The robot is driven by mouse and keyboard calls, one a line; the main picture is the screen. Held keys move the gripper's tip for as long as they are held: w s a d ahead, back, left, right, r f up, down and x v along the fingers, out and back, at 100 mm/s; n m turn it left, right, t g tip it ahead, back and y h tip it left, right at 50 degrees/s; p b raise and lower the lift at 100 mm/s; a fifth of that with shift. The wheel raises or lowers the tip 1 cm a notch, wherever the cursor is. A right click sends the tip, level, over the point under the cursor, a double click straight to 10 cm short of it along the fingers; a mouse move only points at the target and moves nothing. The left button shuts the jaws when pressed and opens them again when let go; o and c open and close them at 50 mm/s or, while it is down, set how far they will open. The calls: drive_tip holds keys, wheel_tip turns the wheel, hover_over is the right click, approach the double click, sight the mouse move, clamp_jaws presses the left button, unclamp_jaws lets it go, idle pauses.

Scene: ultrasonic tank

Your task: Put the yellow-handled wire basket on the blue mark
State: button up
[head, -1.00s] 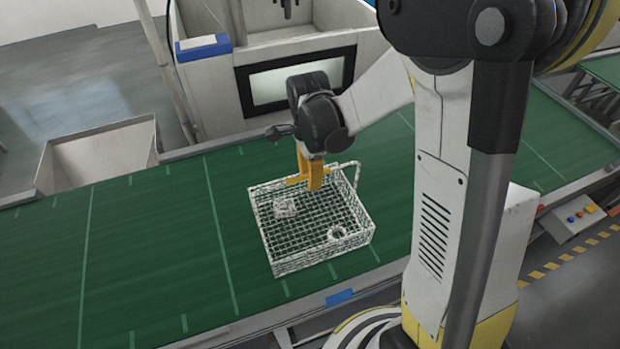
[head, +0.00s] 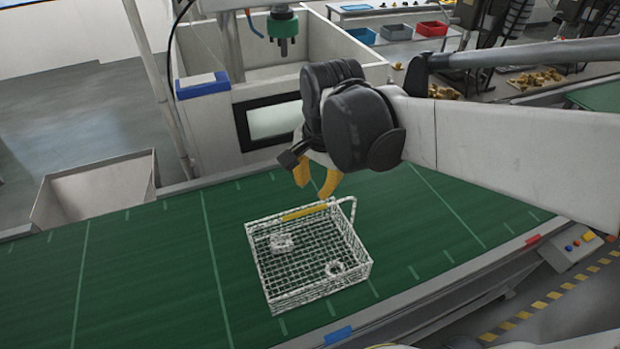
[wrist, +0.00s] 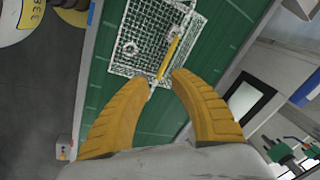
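The white wire basket (head: 312,276) stands on the green belt (head: 160,262), with small metal parts inside it. Its yellow handle (head: 306,212) runs along the basket's far side; the handle also shows in the wrist view (wrist: 168,56). My gripper (head: 317,190) is above and behind the handle, with a gap between them. In the wrist view its two yellow fingers (wrist: 160,85) are spread, with nothing between them. A blue mark (head: 338,335) is on the belt's near edge rail, below and slightly right of the basket.
A white machine with a dark-framed window (head: 268,122) stands behind the belt. A blue-and-white box (head: 203,85) sits on its top. A grey bin (head: 95,187) is at the far left. A control box with buttons (head: 576,248) is at right. The belt left of the basket is clear.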

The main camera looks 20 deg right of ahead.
drive_tip(key=s+r+n+t, duration=0.1)
drive_tip(key=s+n+t, duration=0.3)
drive_tip(key=s+n, duration=0.3)
drive_tip(key=shift+s+n+t, duration=0.3)
drive_tip(key=shift+s+n, duration=0.05)
drive_tip(key=shift+n, duration=1.65)
drive_tip(key=shift+a, duration=0.1)
